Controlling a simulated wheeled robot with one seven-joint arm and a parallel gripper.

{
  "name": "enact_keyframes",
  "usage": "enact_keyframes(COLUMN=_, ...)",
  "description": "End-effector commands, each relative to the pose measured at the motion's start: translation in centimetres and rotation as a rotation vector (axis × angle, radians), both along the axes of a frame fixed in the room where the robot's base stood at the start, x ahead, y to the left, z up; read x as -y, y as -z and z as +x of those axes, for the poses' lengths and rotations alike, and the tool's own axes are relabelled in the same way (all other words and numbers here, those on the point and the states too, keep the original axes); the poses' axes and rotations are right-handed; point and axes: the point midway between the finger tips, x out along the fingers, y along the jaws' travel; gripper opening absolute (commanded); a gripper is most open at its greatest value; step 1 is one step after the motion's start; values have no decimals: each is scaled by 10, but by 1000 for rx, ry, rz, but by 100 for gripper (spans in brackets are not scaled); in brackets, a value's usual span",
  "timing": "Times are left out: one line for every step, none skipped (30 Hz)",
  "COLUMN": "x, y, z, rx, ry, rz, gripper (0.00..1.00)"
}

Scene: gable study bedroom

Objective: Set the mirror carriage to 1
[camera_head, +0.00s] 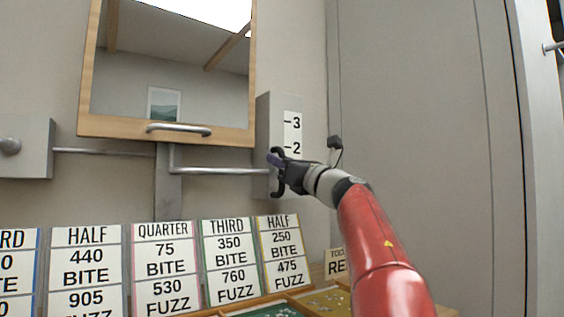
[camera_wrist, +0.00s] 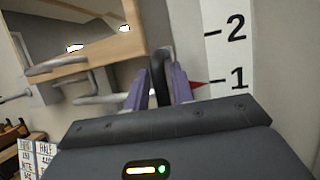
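The wood-framed mirror (camera_head: 170,60) hangs on the wall at upper left in the head view, and its lower frame (camera_wrist: 85,66) shows in the wrist view. A white scale strip (camera_head: 292,125) shows 3 and 2 in the head view; my arm hides the lower part. In the wrist view the scale (camera_wrist: 228,50) shows 2 and 1. A red pointer (camera_wrist: 198,84) points about level with the 1 mark. My gripper (camera_head: 275,172) is at the scale. In the wrist view its purple fingers (camera_wrist: 160,92) close on both sides of an upright dark handle (camera_wrist: 160,70).
Metal rods (camera_head: 215,171) run below the mirror to the grey side post (camera_head: 263,120). Price cards (camera_head: 165,262) stand in a row below, above a tray (camera_head: 270,312). A small dark hook (camera_head: 335,142) is on the wall right of the scale. A grey panel (camera_head: 420,120) fills the right.

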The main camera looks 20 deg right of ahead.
Motion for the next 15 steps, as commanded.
enact_keyframes(x=0, y=0, z=0, rx=0, ry=0, rz=0, gripper=31)
enact_keyframes(x=0, y=0, z=0, rx=1, ry=0, rz=0, gripper=35)
enact_keyframes(x=0, y=0, z=0, rx=1, ry=1, rz=1, gripper=36)
enact_keyframes(x=0, y=0, z=0, rx=1, ry=1, rz=1, gripper=36)
enact_keyframes(x=0, y=0, z=0, rx=1, ry=1, rz=1, gripper=36)
enact_keyframes(x=0, y=0, z=0, rx=0, ry=1, rz=2, gripper=36)
enact_keyframes(x=0, y=-1, z=0, rx=1, ry=1, rz=1, gripper=36)
enact_keyframes(x=0, y=-1, z=0, rx=1, ry=1, rz=1, gripper=36)
enact_keyframes(x=0, y=-1, z=0, rx=2, ry=1, rz=1, gripper=36)
enact_keyframes(x=1, y=0, z=-1, rx=2, ry=1, rz=1, gripper=36)
enact_keyframes(x=1, y=0, z=-2, rx=2, ry=2, rz=1, gripper=36)
enact_keyframes(x=2, y=2, z=-4, rx=2, ry=2, rz=1, gripper=36)
enact_keyframes(x=3, y=3, z=-7, rx=2, ry=2, rz=1, gripper=36)
enact_keyframes(x=4, y=5, z=-10, rx=2, ry=2, rz=1, gripper=36)
enact_keyframes(x=6, y=8, z=-15, rx=2, ry=3, rz=1, gripper=36)
